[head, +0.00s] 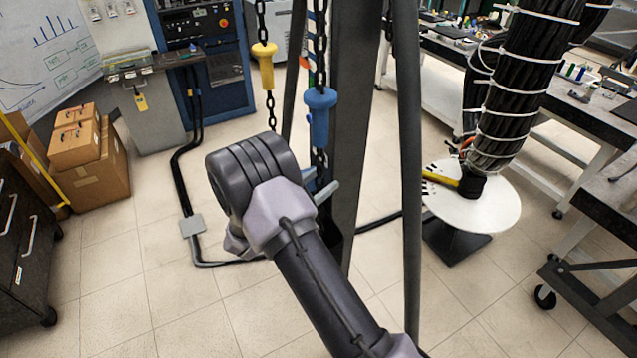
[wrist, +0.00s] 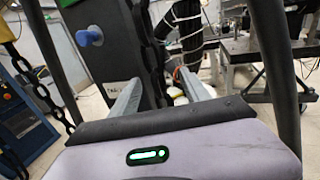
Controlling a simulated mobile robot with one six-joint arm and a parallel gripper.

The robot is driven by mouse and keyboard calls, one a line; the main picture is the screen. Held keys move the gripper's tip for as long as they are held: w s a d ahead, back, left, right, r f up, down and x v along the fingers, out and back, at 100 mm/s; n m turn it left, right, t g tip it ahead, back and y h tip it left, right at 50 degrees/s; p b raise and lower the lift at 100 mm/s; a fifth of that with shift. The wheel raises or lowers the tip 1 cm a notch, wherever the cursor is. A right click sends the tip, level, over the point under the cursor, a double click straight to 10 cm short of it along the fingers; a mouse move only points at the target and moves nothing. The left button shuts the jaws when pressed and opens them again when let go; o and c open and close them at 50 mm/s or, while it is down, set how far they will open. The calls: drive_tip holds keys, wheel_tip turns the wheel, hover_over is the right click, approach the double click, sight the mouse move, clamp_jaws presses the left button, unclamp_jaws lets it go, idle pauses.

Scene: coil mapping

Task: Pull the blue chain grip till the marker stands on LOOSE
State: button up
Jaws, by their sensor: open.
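The blue chain grip (head: 320,115) hangs on a dark chain in front of a dark upright post, near the middle of the head view. My gripper (head: 322,190) is open, with its fingers partly hidden behind my wrist, and appears just below the grip. In the wrist view, the two grey fingers (wrist: 160,92) stand apart with a dark chain (wrist: 151,55) showing beyond the gap. LOOSE is not readable.
A yellow chain grip (head: 265,66) hangs to the left of the blue one. Dark stand legs (head: 409,150) flank the post. A thick black cable bundle (head: 515,90) comes down to a round white table (head: 485,215) on the right. Open tiled floor lies to the left.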

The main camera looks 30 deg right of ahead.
drive_tip(key=v, duration=1.7)
drive_tip(key=shift+a+p, duration=0.2)
drive_tip(key=shift+p, duration=0.2)
